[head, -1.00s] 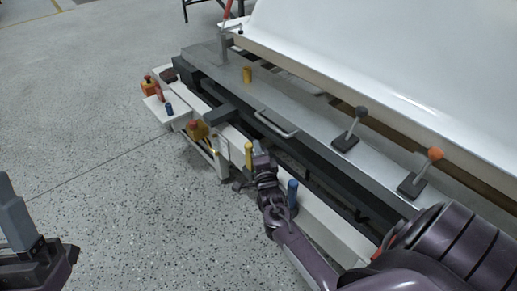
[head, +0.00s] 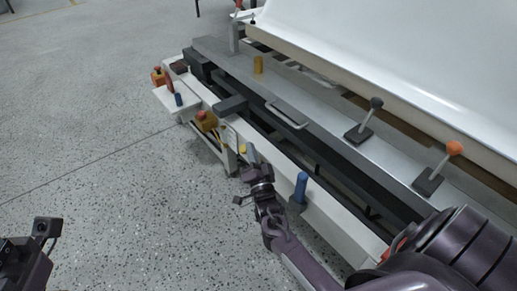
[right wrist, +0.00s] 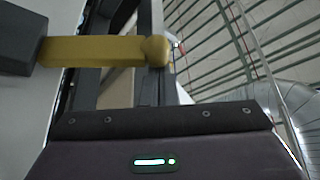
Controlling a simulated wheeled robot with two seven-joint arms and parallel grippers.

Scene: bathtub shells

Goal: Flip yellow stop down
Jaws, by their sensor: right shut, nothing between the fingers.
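The yellow stop (head: 242,149) is on the front of the white rail. In the head view only a small part of it shows, beside my right gripper (head: 252,155), and I cannot tell its tilt there. In the right wrist view the yellow stop (right wrist: 100,52) is a bar with a rounded end, running right from a dark grey block. My right gripper is shut and empty, close to the stop; I cannot tell whether they touch. My left gripper (head: 22,262) is at the lower left edge, its fingers not clearly visible.
A blue stop (head: 301,186) stands upright on the rail, right of my right gripper. A yellow box with a red button (head: 206,120) is to the left. Levers with black (head: 376,103) and orange (head: 455,148) knobs rise from the grey bench. The floor at left is clear.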

